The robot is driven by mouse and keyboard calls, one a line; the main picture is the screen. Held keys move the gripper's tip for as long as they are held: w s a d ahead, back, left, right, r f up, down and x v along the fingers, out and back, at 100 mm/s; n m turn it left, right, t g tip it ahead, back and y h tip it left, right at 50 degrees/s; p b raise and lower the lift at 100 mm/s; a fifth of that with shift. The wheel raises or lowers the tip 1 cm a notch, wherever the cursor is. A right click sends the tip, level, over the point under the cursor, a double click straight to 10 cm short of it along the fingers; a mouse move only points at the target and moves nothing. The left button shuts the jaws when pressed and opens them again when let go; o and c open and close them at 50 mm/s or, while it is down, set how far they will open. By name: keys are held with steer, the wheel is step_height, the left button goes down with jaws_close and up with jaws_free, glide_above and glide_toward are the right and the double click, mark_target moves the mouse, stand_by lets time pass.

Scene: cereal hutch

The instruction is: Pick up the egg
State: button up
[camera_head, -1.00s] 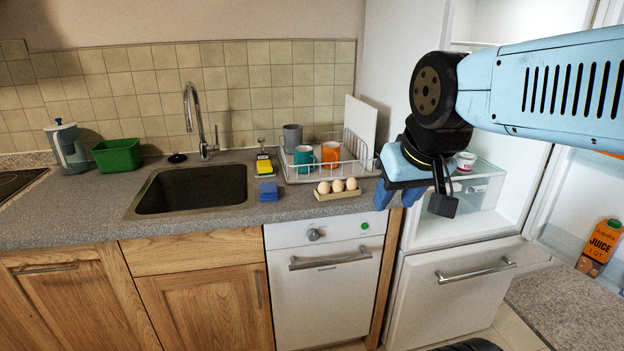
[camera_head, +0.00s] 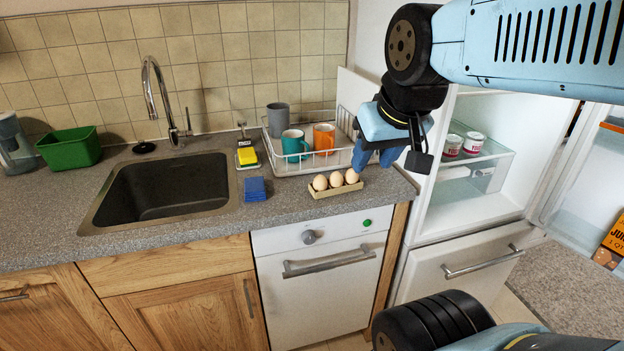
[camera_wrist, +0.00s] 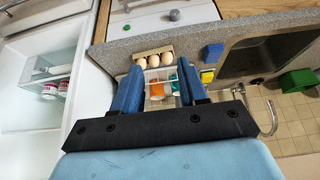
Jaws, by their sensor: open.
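Three brown eggs (camera_head: 336,180) sit in a row in a small tan egg holder (camera_head: 338,190) on the counter, in front of the dish rack. They also show in the wrist view (camera_wrist: 154,62), just beyond my fingertips. My gripper (camera_head: 372,157) has blue fingers and is above the counter, up and to the right of the eggs in the head view. In the wrist view my gripper (camera_wrist: 157,80) has its two fingers apart with nothing held between them. It is not touching the eggs.
A white dish rack (camera_head: 290,165) with a teal mug (camera_head: 294,145), an orange mug (camera_head: 324,138) and a grey cup (camera_head: 278,117) stands behind the eggs. A blue sponge (camera_head: 255,189) and the sink (camera_head: 160,190) are left. The open fridge (camera_head: 475,205) is right.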

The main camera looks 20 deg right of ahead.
steer(key=shift+o, duration=0.4)
steer(key=shift+o, duration=0.8)
steer(key=shift+w, duration=0.15)
steer(key=m+g+h, duration=0.2)
steer(key=m+h, duration=0.1)
steer(key=m, duration=0.6)
glide_above(319, 177)
steer(key=s+a, duration=0.2)
step_height(319, 177, down, 15)
steer(key=shift+d+x, duration=0.1)
steer(key=shift+x, duration=1.5)
steer(key=shift+d+x, duration=0.15)
steer(key=shift+x, duration=1.4)
steer(key=shift+w+r, duration=0.1)
steer(key=shift+c, duration=0.5)
